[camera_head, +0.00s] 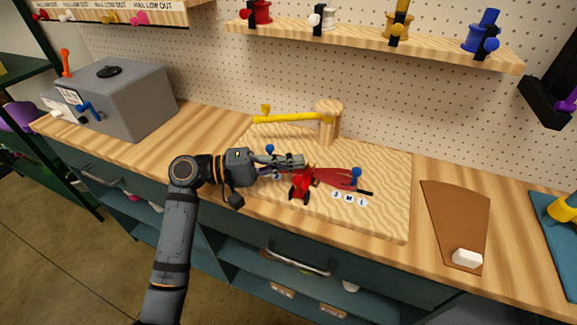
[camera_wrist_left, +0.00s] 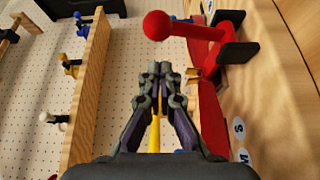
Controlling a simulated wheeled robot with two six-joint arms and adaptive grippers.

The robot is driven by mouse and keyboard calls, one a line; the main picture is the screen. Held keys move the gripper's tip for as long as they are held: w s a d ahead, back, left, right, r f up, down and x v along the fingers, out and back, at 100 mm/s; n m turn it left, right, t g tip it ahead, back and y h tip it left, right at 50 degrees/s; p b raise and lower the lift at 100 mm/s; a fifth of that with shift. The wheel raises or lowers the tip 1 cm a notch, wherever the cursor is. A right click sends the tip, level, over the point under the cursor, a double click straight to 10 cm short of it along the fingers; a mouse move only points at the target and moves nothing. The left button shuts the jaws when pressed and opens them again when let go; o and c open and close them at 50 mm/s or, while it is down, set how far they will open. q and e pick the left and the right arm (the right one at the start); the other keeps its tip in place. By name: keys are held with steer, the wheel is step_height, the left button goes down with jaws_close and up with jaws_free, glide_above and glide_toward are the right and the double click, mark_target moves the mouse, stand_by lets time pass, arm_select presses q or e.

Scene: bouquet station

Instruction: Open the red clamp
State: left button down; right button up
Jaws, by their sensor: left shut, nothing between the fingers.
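The red clamp (camera_head: 299,186) stands on the pale wooden board (camera_head: 385,215), by a dark red piece (camera_head: 335,177) and white S, M and L labels. In the left wrist view the clamp's red lever (camera_wrist_left: 190,30) ends in a red ball, with black parts (camera_wrist_left: 238,52) at its other end. My left gripper (camera_head: 301,160) is just behind the clamp in the head view. In the wrist view its fingertips (camera_wrist_left: 160,72) are together and empty, below the red ball in the picture and apart from it. My right gripper is not in view.
A wooden post with a yellow arm (camera_head: 290,119) rises at the board's back. A blue knob (camera_head: 356,172) stands right of the clamp. A grey box (camera_head: 115,98) is at left, a brown mat (camera_head: 455,215) at right. A shelf with spools (camera_head: 370,38) hangs above.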

arm_select(q)
steer(key=shift+s+a, duration=0.2)
steer(key=shift+s, duration=0.55)
steer(key=shift+s+a, duration=0.2)
steer(key=shift+s, duration=0.55)
steer(key=shift+d, duration=0.1)
